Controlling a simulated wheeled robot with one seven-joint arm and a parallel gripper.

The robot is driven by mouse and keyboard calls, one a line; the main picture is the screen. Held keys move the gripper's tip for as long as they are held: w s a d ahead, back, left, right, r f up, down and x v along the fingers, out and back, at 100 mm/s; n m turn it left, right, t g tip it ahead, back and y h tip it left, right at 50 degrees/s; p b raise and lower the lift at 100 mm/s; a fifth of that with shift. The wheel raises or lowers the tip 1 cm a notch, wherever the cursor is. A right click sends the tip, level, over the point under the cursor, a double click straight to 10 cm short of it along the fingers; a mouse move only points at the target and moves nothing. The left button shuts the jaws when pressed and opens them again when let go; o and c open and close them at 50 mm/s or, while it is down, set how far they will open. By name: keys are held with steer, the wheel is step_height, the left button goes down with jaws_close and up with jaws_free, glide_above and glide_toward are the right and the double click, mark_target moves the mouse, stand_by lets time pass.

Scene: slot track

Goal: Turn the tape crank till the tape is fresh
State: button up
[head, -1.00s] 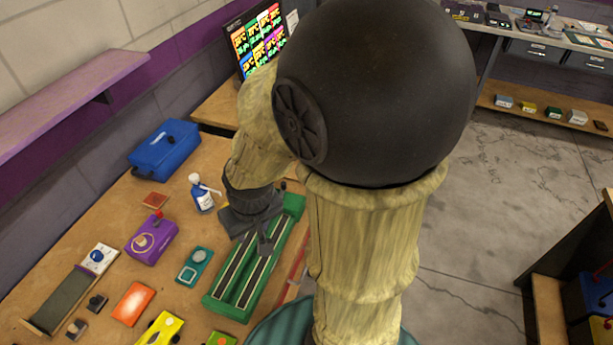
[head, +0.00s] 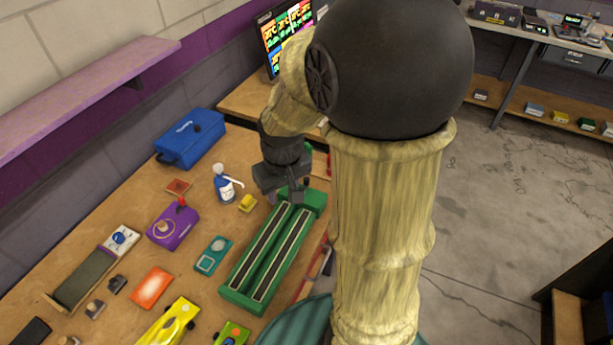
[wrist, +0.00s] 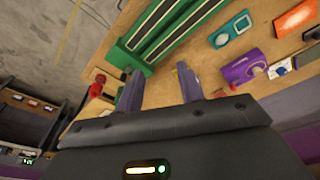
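I cannot tell for sure which thing is the tape crank. A purple box (head: 172,229) with a red knob and a pale swirl stands mid-table; it also shows in the wrist view (wrist: 243,70). A grey-green strip (head: 84,278) lies at the left, with a white block and blue knob (head: 119,238) at its far end. A red-handled part (wrist: 97,86) shows left of my fingers in the wrist view. My gripper (head: 294,197) is above the far end of the green twin-slot track (head: 244,291). In the wrist view (wrist: 160,88) its fingers are apart, with nothing between them.
Around stand a blue toolbox (head: 190,139), a blue spray bottle (head: 224,186), a small yellow block (head: 246,203), a teal device (head: 212,255), an orange pad (head: 151,287) and a yellow car (head: 167,325). A purple shelf (head: 85,90) juts from the wall. The floor at right is clear.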

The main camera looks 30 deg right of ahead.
steer(key=w+d+r+n+g, duration=0.1)
steer(key=w+d+n, duration=0.1)
steer(key=w+d, duration=0.5)
steer(key=r+n+g+b, duration=0.1)
steer(key=r, duration=0.1)
glide_above(306, 178)
steer(key=shift+s+f, duration=0.1)
steer(key=shift+f, duration=0.15)
step_height(306, 178, down, 17)
steer(key=shift+f+p, duration=0.2)
steer(key=shift+p, duration=0.6)
steer(key=shift+c, duration=0.5)
jaws_close()
